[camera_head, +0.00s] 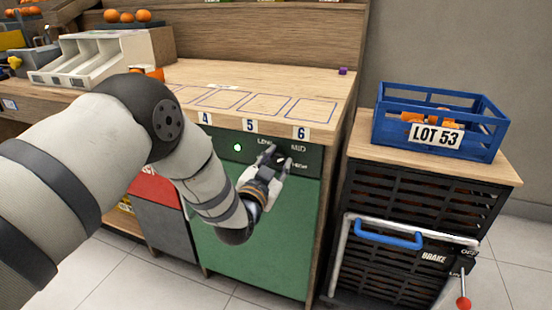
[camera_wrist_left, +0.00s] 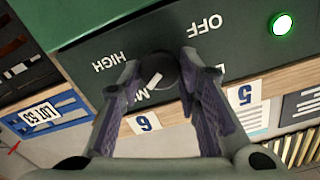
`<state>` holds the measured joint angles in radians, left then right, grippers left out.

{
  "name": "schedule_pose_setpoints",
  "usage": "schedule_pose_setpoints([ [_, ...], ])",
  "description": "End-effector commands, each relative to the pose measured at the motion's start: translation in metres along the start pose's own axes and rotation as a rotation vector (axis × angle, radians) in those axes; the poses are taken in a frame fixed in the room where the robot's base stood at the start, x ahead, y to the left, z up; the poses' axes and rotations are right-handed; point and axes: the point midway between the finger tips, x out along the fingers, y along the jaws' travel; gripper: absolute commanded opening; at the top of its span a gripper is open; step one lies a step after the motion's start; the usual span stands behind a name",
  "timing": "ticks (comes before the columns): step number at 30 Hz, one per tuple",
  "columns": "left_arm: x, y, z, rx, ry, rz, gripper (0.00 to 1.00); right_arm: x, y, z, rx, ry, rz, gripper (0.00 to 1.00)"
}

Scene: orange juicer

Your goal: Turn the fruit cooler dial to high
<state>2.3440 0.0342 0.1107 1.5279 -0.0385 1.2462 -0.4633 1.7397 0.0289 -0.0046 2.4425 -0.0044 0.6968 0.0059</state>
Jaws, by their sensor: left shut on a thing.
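The fruit cooler is the green cabinet (camera_head: 262,235) under the wooden counter, with a dark green control panel (camera_head: 223,138) and a lit green lamp (camera_head: 238,147). In the left wrist view the dark round dial (camera_wrist_left: 163,69) sits between the fingers, among the labels OFF, HIGH, a partly hidden MID and another mostly hidden label. Its white mark points roughly toward MID, down and left in that view. My left gripper (camera_head: 279,156) is shut on the dial, with a finger on either side; it also shows in the left wrist view (camera_wrist_left: 166,80). My right gripper is not in view.
A blue crate (camera_head: 437,145) marked LOT 53 stands on a slatted cart (camera_head: 420,215) with a blue handle and a brake lever, right of the cooler. The counter top (camera_head: 240,78) above has marked slots and a small purple cube (camera_head: 343,71). Floor in front is clear.

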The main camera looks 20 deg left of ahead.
Motion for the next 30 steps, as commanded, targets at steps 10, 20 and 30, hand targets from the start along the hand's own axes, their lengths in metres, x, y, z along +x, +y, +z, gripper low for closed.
schedule_pose_setpoints([
  [10, 0.000, 0.002, -0.002, 0.329, 0.002, 0.001, 0.03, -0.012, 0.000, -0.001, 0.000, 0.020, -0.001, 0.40],
  [20, 0.000, 0.003, 0.001, 0.616, 0.000, 0.001, 0.03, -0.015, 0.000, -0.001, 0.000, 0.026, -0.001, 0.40],
  [30, 0.000, 0.003, 0.002, 0.807, -0.002, 0.001, 0.03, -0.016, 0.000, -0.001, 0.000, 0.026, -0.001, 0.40],
])
